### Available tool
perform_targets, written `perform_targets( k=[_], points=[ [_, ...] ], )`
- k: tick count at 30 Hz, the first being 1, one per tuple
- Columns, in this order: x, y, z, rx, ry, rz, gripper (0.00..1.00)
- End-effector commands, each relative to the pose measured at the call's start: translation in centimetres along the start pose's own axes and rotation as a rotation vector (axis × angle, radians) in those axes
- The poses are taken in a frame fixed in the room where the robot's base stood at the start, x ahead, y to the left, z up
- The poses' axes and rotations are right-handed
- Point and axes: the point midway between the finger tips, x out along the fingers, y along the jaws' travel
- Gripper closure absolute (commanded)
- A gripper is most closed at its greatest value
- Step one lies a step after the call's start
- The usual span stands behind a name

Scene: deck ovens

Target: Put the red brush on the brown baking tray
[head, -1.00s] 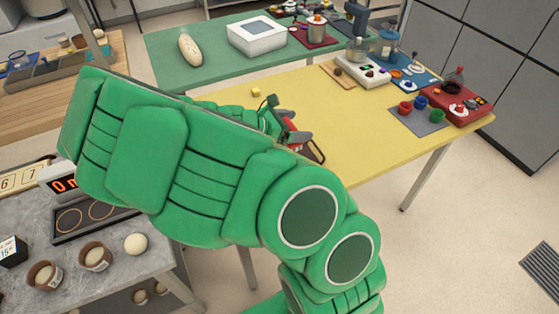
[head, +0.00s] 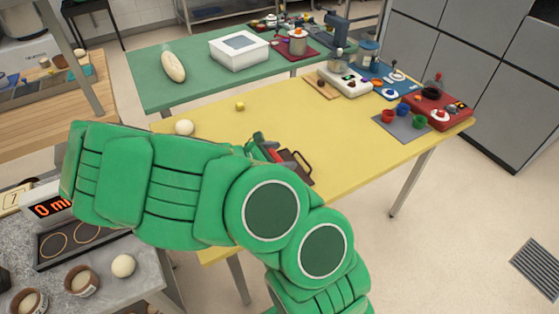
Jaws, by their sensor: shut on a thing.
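My gripper (head: 259,142) is mostly hidden behind my green arm, over the near part of the yellow table (head: 345,140). It is shut on the red brush (head: 269,153), of which only a small red part shows. The brown baking tray (head: 303,159), with a dark handle, lies on the yellow table just right of the gripper. My arm hides its left and near parts. I cannot tell whether the brush touches the tray.
The table's middle is clear.

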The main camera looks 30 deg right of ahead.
Motion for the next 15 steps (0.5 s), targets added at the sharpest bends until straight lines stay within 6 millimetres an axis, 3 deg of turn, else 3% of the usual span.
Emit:
perform_targets(
  k=[6, 15],
  points=[
    [0.7, 0.0, -1.8, 0.001, 0.0, -0.001, 0.41],
    [0.8, 0.0, -2.0, 0.001, 0.0, 0.0, 0.41]
  ],
)
